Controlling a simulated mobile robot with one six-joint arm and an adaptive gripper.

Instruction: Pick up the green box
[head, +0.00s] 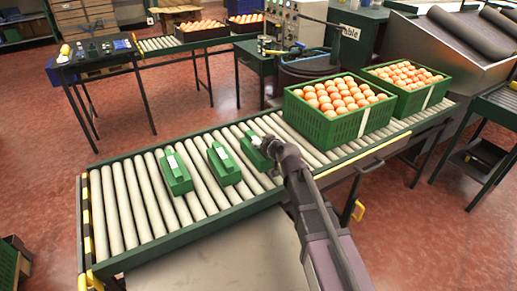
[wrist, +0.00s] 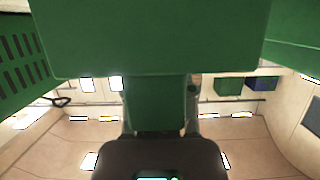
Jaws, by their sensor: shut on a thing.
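Several small green boxes with white labels are on the roller conveyor. The left box (head: 175,172) and the middle box (head: 223,164) stand apart from my arm. The right green box (head: 254,152) is at the end of my arm, and my gripper (head: 272,146) is shut on it. In the wrist view this green box (wrist: 150,40) fills the upper middle, and its narrower part (wrist: 158,104) lies between the fingers of my gripper (wrist: 160,118). Whether the held box touches the rollers is unclear. My gripper hides part of it in the head view.
The left end of the roller conveyor (head: 118,205) is bare. Another conveyor (head: 160,44) with crates stands at the back.

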